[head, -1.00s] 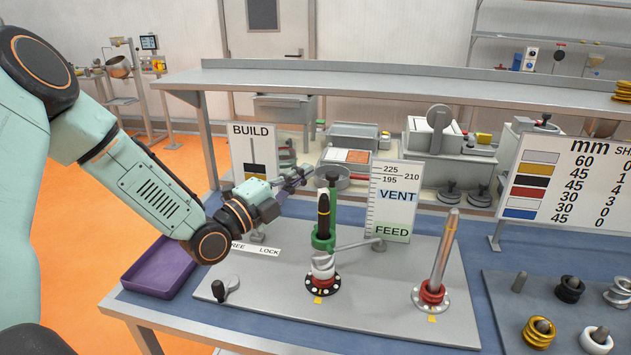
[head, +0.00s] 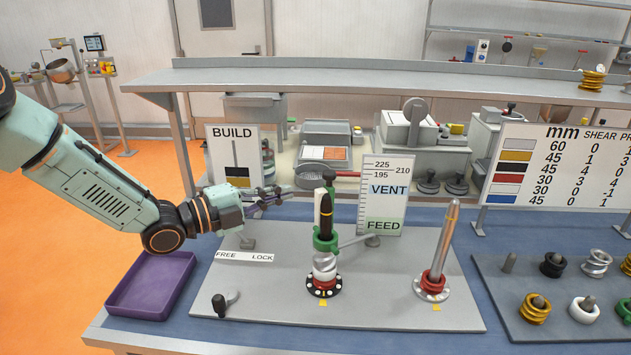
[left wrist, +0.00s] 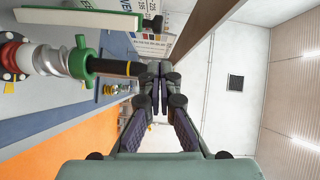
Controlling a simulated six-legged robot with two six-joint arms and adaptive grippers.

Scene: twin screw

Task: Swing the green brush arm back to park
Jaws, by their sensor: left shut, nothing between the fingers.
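A pale upright bar (head: 318,206) stands close behind and left of the screw. In the left wrist view the green collar (left wrist: 83,60) and the long pale bar (left wrist: 50,30) lie left of my fingers, with the bar alongside the screw. My left gripper (head: 288,192) is shut and empty, left of the screw's top and apart from it in the head view. Its fingertips (left wrist: 160,72) appear near the black screw tip in the left wrist view. My right gripper is out of view.
A second, bare metal screw (head: 440,240) stands on the grey plate (head: 380,300) to the right. A small black lever (head: 220,303) is at the front left, beside a purple tray (head: 150,290).

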